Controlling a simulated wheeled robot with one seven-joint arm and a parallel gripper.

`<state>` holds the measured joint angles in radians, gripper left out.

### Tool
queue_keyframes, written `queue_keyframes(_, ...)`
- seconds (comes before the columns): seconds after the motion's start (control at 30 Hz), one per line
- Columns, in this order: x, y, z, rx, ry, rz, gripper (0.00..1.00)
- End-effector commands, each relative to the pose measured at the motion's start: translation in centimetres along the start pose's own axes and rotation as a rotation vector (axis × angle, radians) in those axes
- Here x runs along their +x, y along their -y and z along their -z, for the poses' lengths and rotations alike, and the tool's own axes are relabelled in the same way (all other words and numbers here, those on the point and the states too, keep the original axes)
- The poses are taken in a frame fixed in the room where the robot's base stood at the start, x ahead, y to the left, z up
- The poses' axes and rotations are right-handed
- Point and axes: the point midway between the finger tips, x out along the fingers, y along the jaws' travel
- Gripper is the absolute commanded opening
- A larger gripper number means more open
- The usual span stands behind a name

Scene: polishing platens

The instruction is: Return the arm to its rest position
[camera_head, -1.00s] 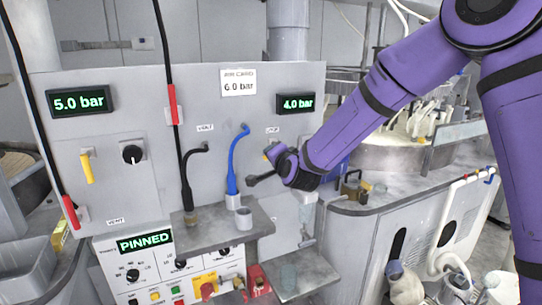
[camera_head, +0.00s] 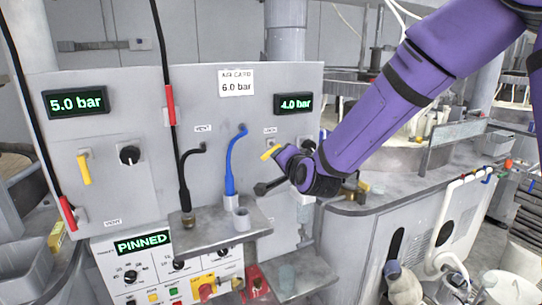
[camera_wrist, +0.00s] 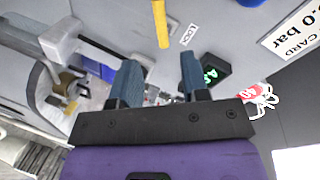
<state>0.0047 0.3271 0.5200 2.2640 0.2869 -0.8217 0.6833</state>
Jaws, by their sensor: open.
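My purple arm reaches in from the upper right in the head view, with my gripper (camera_head: 264,187) low and in front of the right part of the grey panel (camera_head: 240,120). In the wrist view, the two blue-grey fingers of my gripper (camera_wrist: 160,82) stand apart with nothing held between them. A yellow handle (camera_head: 271,152) on the panel is just above my gripper and tilted; it also shows in the wrist view (camera_wrist: 160,22), beyond the fingertips and apart from them.
Displays read 5.0 bar (camera_head: 79,102) and 4.0 bar (camera_head: 294,103); a lower one reads PINNED (camera_head: 143,243). A blue hose (camera_head: 232,165) and a grey shelf (camera_head: 215,228) are left of my gripper. A grey counter (camera_head: 385,192) with machinery lies to the right.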

Motion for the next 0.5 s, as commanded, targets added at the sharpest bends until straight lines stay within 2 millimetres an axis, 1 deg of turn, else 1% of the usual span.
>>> queue_keyframes(0.1,-2.1,0.6,1.6,-0.097,0.038,-0.042,0.42)
queue_keyframes(0.27,-5.9,0.7,3.9,-0.248,0.109,-0.13,0.42)
queue_keyframes(0.37,-8.6,0.5,5.3,-0.334,0.152,-0.188,0.42)
queue_keyframes(0.5,-12.8,0.1,7.1,-0.441,0.214,-0.273,0.42)
